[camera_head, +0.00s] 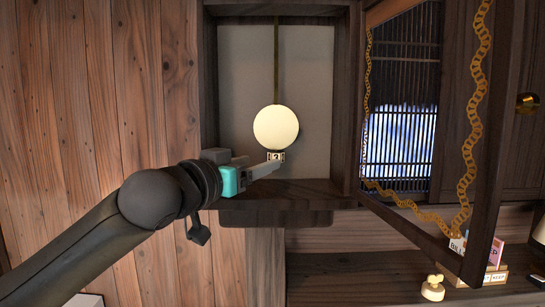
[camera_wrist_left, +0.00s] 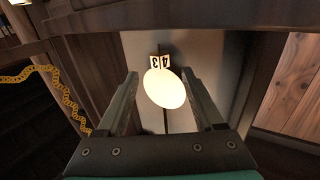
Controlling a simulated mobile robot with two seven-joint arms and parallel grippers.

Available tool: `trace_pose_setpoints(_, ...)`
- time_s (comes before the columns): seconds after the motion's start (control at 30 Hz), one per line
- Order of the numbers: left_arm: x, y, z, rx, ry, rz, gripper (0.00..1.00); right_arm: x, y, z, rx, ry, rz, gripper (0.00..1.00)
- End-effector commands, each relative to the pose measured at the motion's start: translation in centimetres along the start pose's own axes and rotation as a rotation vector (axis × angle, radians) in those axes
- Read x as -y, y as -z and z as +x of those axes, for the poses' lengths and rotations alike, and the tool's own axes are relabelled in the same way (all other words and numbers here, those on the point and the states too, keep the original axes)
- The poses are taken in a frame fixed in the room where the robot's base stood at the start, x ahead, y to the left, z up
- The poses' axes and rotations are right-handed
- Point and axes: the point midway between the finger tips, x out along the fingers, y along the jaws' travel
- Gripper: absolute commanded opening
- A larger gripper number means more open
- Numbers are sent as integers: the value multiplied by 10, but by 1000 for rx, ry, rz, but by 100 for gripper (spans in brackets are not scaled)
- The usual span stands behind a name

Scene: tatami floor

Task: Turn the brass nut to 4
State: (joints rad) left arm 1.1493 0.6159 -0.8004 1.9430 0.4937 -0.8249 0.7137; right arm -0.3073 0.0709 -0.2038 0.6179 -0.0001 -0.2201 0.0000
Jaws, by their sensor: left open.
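A pendulum hangs in an open dark wooden case (camera_head: 345,100), with a round pale, glowing bob (camera_head: 276,128) on a thin rod (camera_head: 276,60). Just below the bob is a small numbered nut (camera_head: 276,156), its pale face showing a 3. In the left wrist view the nut (camera_wrist_left: 160,62) shows a 4 and a 3, upside down, beside the bob (camera_wrist_left: 165,88). My left gripper (camera_head: 263,160) is open, its fingertips close to the nut. In the wrist view its fingers (camera_wrist_left: 160,76) stand either side of the bob and nut; contact cannot be told. My right gripper is not in view.
The case's door (camera_head: 485,140) stands open to the right, with a yellow chain (camera_head: 467,180) along it. A brass knob (camera_head: 527,103) is at the far right. Small signs (camera_head: 497,272) and a pale knobbed object (camera_head: 432,288) are at lower right. Wooden planks (camera_head: 110,80) fill the left.

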Motion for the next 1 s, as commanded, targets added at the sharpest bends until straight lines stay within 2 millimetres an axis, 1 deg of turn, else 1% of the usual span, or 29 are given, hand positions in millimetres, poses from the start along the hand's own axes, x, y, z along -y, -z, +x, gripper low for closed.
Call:
trace_pose_setpoints(0.03,0,0,8,1,1,-1,69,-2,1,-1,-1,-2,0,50)
trace_pose_setpoints(0.1,-1,1,18,0,0,0,69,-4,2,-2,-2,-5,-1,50)
trace_pose_setpoints(0.3,0,1,45,0,0,0,69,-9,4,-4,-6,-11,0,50)
trace_pose_setpoints(0.5,0,0,62,0,0,0,69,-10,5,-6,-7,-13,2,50)
trace_pose_setpoints(0.7,0,0,68,0,0,1,69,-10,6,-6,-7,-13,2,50)
trace_pose_setpoints(0.93,0,0,68,0,0,1,69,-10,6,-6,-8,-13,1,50)
trace_pose_setpoints(0.97,0,0,68,0,0,1,68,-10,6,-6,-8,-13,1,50)
trace_pose_setpoints(1.0,0,0,68,0,0,1,63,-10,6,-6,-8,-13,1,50)
